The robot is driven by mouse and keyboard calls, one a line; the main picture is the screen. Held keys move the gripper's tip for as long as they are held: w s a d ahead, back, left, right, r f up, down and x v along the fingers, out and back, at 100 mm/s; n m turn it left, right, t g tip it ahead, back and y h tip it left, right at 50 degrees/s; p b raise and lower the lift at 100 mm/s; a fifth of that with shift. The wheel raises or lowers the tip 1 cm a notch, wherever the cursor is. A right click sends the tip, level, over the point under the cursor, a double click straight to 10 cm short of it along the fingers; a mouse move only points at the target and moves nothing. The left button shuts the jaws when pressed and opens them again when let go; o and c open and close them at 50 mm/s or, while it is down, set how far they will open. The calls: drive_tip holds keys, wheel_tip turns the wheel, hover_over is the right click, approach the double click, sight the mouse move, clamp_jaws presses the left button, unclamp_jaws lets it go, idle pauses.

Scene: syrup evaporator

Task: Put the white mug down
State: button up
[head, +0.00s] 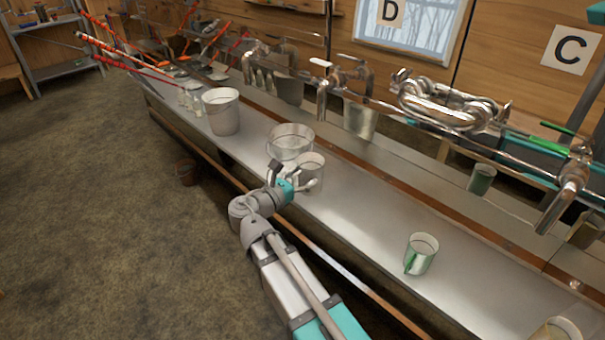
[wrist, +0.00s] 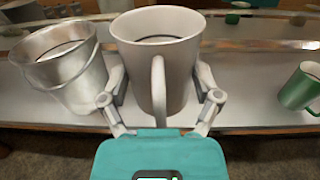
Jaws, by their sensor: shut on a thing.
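The white mug (wrist: 183,65) is upright between the two fingers of my gripper (wrist: 160,100) in the wrist view, with its handle toward the wrist. My gripper is shut on it. In the head view the white mug (head: 311,167) is at my gripper (head: 297,183), over the long metal counter (head: 350,220). I cannot tell whether the mug's base touches the counter; its bottom is partly hidden by the gripper.
A metal pot (head: 290,142) stands close behind the mug, left of it in the wrist view (wrist: 62,70). A green mug (head: 420,254) stands to the right. A white bucket (head: 221,112) and glass bottles (head: 190,97) stand farther left. The counter between the mugs is clear.

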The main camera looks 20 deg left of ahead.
idle(0.5)
drive_tip(key=shift+d, duration=0.1)
drive_tip(key=shift+m+h, duration=0.3)
drive_tip(key=shift+h, duration=0.1)
drive_tip(key=d, duration=0.2)
drive_tip(key=w+d, duration=0.1)
drive_tip(key=d, duration=0.2)
drive_tip(key=shift+d+r, duration=0.1)
drive_tip(key=shift+r, duration=0.05)
drive_tip(key=w+a+f+b, duration=0.2)
drive_tip(key=w+f+b, duration=0.1)
drive_tip(key=w+a+f+b, duration=0.3)
drive_tip(key=w, duration=0.1)
drive_tip(key=w+a+f+b, duration=0.2)
drive_tip(key=w+f, duration=0.1)
drive_tip(key=w, duration=0.1)
drive_tip(key=shift+a+b, duration=0.2)
drive_tip(key=shift+b, duration=0.2)
drive_tip(key=shift+f, duration=0.1)
